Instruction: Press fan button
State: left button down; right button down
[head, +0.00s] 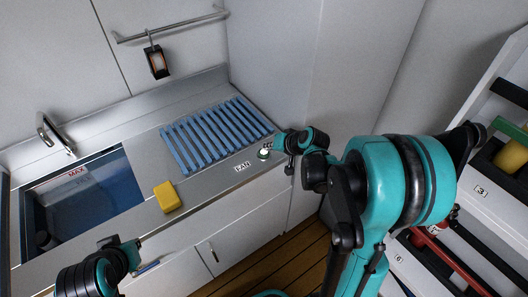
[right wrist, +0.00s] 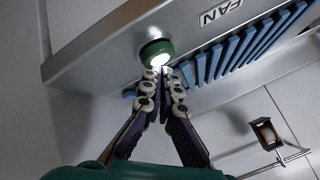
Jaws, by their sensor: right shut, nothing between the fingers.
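The fan button (head: 263,154) is a round green-ringed button with a bright white centre, set on the counter's front edge beside the FAN label (head: 242,167). In the right wrist view the button (right wrist: 155,49) is just past my fingertips. My right gripper (head: 271,147) is shut and empty at the button; it also shows in the right wrist view (right wrist: 162,74). Its tips overlap the button's lower edge there, and I cannot tell whether they touch it. My left gripper (head: 132,249) is low at the left, by the counter front; its jaws are not clear.
A blue slatted rack (head: 215,132) lies on the counter left of the button. A yellow sponge (head: 167,197) sits near the sink (head: 85,190). A rail (head: 172,27) with a hanging dark item (head: 157,62) is above. A shelf unit (head: 483,192) stands at the right.

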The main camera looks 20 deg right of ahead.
aim_at(268, 153)
jog(key=shift+f, duration=0.4)
jog(key=shift+r, duration=0.55)
dwell(0.4)
notch_tip(268, 153, up, 6)
jog(key=p, duration=0.5)
dwell(0.4)
